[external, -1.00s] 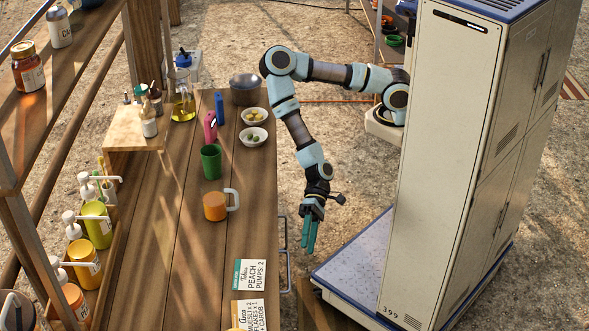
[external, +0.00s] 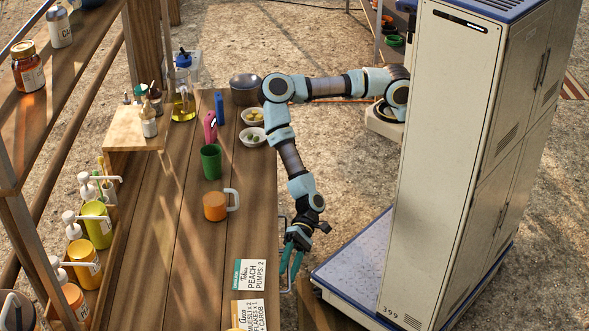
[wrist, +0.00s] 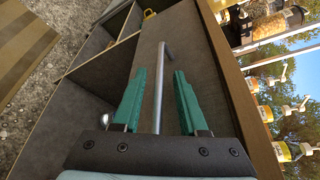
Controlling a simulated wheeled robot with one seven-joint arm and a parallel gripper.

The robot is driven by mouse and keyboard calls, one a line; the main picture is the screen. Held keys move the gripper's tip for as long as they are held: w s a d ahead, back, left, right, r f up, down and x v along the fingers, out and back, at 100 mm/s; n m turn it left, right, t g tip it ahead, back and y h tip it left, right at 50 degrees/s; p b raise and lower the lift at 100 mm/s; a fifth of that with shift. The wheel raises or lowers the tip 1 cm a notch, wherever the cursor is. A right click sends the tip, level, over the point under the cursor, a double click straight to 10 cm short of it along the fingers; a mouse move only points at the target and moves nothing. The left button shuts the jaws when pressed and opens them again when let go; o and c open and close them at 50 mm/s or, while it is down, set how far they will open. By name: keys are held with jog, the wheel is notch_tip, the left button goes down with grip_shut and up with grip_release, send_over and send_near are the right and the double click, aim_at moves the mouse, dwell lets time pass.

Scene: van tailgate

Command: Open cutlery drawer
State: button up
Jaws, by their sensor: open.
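The drawer's grey bar handle (wrist: 159,88) stands off a dark front panel (wrist: 196,62) just below the wooden counter edge. In the external view a bit of the handle (external: 284,289) shows at the counter's right edge, the rest behind my gripper. The drawer looks shut; its inside and the cutlery are hidden. My gripper (external: 291,270) points down beside that edge. In the wrist view my gripper (wrist: 162,76) is open, with one green finger on each side of the handle. I see a gap between the bar and both fingers.
The counter (external: 150,235) holds an orange mug (external: 215,206), a green cup (external: 210,161) and paper cards (external: 250,275) near the edge. Open cubbies (wrist: 85,85) with a yellow mug (wrist: 149,14) lie beside the panel. A wooden piece (external: 322,308) stands low near my base.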

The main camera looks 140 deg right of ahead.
jog(key=shift+w+a+f, duration=0.1)
jog(key=shift+w+a, duration=0.05)
jog(key=shift+w, duration=0.15)
grip_shut()
dwell(1.3)
